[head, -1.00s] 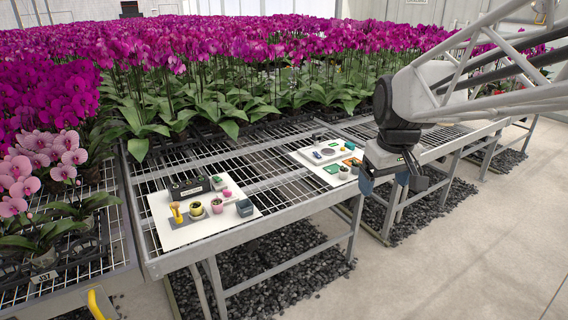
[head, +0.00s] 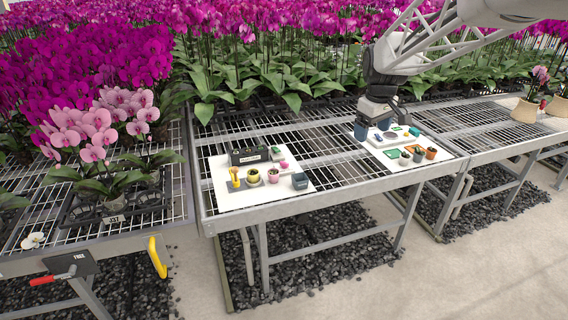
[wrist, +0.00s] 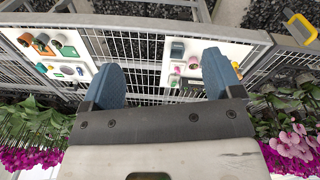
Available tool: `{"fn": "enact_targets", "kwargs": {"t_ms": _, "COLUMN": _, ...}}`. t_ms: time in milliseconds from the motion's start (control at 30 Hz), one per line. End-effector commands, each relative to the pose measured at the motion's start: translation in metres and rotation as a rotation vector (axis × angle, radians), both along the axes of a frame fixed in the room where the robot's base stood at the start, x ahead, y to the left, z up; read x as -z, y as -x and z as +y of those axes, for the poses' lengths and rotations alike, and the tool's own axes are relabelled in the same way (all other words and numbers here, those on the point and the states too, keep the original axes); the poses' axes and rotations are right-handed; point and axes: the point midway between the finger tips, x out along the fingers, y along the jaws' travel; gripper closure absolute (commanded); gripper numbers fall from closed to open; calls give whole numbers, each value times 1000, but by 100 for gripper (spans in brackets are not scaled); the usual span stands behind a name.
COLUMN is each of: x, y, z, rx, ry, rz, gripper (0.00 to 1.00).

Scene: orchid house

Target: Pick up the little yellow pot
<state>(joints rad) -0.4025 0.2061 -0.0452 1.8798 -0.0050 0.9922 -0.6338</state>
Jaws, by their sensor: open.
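The little yellow pot (head: 253,176) stands on the left white board (head: 222,197), between a yellow upright object (head: 234,178) and a pink pot (head: 273,174). Something small and green shows in its top. My gripper (head: 378,117) is open and empty, above the back of the right white board, well to the right of the yellow pot. In the wrist view my gripper's (wrist: 162,80) blue fingers are spread apart. The left board appears there beyond the right finger, which hides part of it; I cannot make out the yellow pot for sure.
Around the pot are a dark tray (head: 248,157), a pink item (head: 284,164) and a dark teal box (head: 300,181). The right board (head: 397,163) holds several small pots and tools. Tall orchids (head: 275,75) line the back. Open mesh bench (head: 325,165) lies between the boards.

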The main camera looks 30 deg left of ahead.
Motion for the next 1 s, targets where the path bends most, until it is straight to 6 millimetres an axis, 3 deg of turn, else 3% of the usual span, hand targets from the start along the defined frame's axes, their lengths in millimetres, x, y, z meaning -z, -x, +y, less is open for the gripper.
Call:
{"fn": "enact_targets", "kwargs": {"t_ms": 500, "x": 59, "y": -66, "z": 128, "rx": -263, "ry": 27, "rz": 25, "gripper": 15}}
{"fn": "enact_targets", "kwargs": {"t_ms": 1000, "x": 135, "y": -101, "z": 258, "rx": -516, "ry": 50, "rz": 45, "gripper": 15}}
